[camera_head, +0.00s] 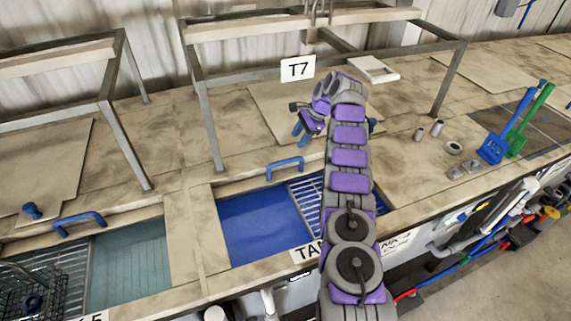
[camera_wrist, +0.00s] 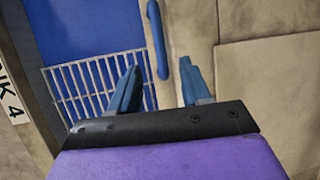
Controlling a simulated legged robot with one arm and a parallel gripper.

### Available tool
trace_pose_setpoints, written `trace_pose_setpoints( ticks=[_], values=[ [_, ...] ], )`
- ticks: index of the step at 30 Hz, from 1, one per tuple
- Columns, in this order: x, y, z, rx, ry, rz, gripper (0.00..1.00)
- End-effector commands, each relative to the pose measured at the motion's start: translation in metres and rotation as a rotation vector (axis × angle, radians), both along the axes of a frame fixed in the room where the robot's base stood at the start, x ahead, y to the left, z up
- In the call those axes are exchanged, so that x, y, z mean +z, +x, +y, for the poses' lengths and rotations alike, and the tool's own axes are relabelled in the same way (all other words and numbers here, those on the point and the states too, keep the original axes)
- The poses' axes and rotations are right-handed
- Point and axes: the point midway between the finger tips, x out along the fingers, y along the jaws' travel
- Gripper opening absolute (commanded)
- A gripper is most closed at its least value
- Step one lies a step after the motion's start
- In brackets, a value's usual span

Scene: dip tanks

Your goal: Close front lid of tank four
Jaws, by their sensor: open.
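Tank four (camera_wrist: 85,25) is open at the front, with blue liquid and a metal grate showing in its opening. It also shows in the head view (camera_head: 250,225), partly hidden by my arm. Its blue lid handle (camera_head: 285,167) stands on the beige lid edge (camera_head: 240,187) behind the opening. The handle also shows in the wrist view (camera_wrist: 157,40). My gripper (camera_wrist: 160,68) is open and empty above the lid, its fingertips to either side of the handle's near end in the picture. I cannot tell the height gap. In the head view my gripper (camera_head: 301,133) is over the top, behind the handle.
A neighbouring tank (camera_head: 130,265) on the left is open, with teal liquid, a blue handle (camera_head: 80,223) and a wire basket (camera_head: 30,290). Small metal cups (camera_head: 437,128) and blue and green tools (camera_head: 505,130) lie right.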

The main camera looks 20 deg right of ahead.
Motion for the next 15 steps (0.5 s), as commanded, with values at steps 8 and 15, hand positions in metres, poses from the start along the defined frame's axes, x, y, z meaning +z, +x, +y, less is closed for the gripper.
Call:
trace_pose_setpoints(
  ticks=[8,15],
  values=[
    [-0.043,0.006,0.013,-0.002,0.002,0.0,0.47],
    [-0.078,0.013,0.038,0.001,-0.004,0.002,0.47]
  ],
)
